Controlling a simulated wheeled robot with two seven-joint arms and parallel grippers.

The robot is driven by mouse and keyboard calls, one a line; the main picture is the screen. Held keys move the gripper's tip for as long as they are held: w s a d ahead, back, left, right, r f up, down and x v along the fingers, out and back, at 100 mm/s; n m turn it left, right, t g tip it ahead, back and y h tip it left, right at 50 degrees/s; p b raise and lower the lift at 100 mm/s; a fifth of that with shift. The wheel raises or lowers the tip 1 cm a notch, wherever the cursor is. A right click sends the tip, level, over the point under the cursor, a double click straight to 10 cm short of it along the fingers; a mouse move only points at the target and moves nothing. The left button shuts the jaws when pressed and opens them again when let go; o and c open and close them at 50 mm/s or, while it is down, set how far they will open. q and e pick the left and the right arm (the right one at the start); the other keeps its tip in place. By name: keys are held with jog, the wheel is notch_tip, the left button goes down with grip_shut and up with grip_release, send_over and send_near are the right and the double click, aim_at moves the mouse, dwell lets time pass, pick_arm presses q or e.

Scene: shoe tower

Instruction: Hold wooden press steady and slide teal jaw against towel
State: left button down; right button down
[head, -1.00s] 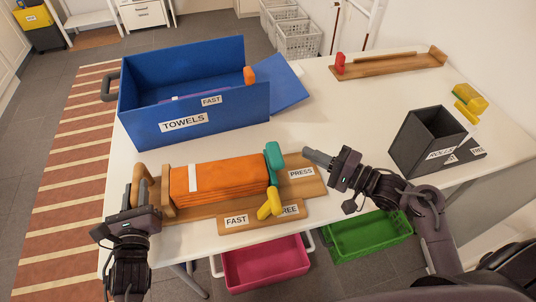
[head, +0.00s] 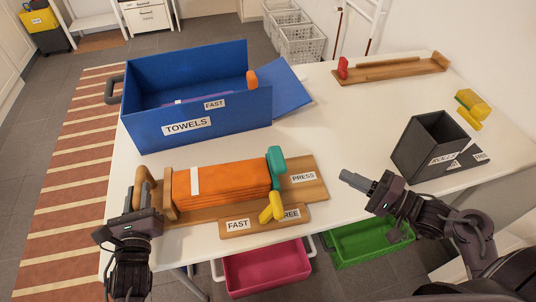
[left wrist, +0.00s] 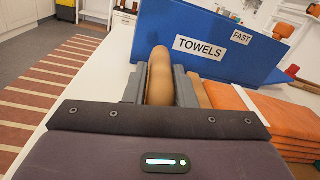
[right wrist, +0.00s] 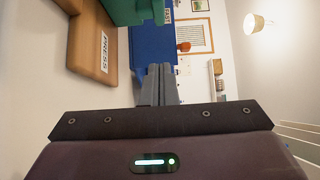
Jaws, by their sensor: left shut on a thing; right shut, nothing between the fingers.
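The wooden press (head: 312,188) lies on the white table, with a PRESS label at its right end. A folded orange towel (head: 235,184) with a white band lies in it, between a wooden end block at the left and the teal jaw (head: 276,165) at the right. The teal jaw is at the towel's right end. My left gripper (left wrist: 160,88) is shut on the press's wooden handle (left wrist: 161,75) at the left end. My right gripper (head: 358,180) is shut and empty, to the right of the press and apart from the teal jaw, whose edge shows in the right wrist view (right wrist: 130,10).
A yellow lever (head: 271,207) sits on the FAST/FREE board (head: 262,226) in front. A blue TOWELS box (head: 190,120) stands behind the press. A black box (head: 425,145) and a wooden rack with red jaw (head: 390,70) are to the right. Pink and green bins are below.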

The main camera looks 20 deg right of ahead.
pick_arm(q)
jog(key=shift+f, duration=0.1)
jog(key=c, duration=1.5)
grip_release()
jog(key=shift+r, duration=0.3)
jog(key=shift+c, duration=0.2)
jog(key=o, duration=0.4)
jog(key=shift+f, duration=0.1)
jog(key=shift+s+f, duration=0.1)
jog(key=shift+f, duration=0.25)
jog(key=s, duration=1.1)
jog(key=shift+s+a+r, duration=0.3)
jog(key=shift+s, duration=0.1)
